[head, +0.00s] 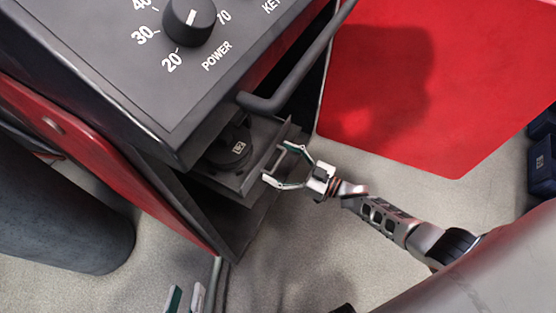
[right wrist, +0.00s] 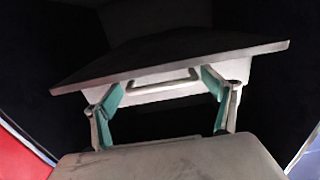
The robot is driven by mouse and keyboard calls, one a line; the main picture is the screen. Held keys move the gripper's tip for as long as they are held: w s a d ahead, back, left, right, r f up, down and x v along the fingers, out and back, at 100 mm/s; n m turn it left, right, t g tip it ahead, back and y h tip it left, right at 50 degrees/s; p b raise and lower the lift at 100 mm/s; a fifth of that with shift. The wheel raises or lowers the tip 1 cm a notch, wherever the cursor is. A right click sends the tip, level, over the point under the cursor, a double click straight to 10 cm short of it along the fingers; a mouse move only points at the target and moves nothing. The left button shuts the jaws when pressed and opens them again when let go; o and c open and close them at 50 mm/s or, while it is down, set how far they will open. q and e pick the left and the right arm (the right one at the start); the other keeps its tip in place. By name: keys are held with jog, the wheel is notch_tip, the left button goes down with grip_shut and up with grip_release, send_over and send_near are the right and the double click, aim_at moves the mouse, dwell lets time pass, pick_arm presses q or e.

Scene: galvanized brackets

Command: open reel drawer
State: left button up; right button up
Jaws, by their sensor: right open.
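The reel drawer (head: 262,165) is in the dark front of the machine in the head view. It stands partly out, and a black reel (head: 232,148) shows inside it. In the right wrist view the drawer front (right wrist: 180,92) carries a pale bar handle (right wrist: 155,86). My right gripper (head: 275,165) is open at the drawer front. In the right wrist view its teal-padded fingers (right wrist: 166,88) stand on either side of the handle, apart from each other; contact cannot be told. My left gripper (head: 185,299) shows only its fingertips at the bottom edge, spread apart with nothing visible between them.
The machine's top panel (head: 120,75) has a power knob (head: 190,20), and a dark bar (head: 300,70) juts out above the drawer. A dark cylinder (head: 60,215) stands at left. A red mat (head: 430,90) lies at upper right, with dark blue objects (head: 543,160) at the right edge.

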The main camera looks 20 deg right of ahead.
jog(key=shift+w, duration=0.1)
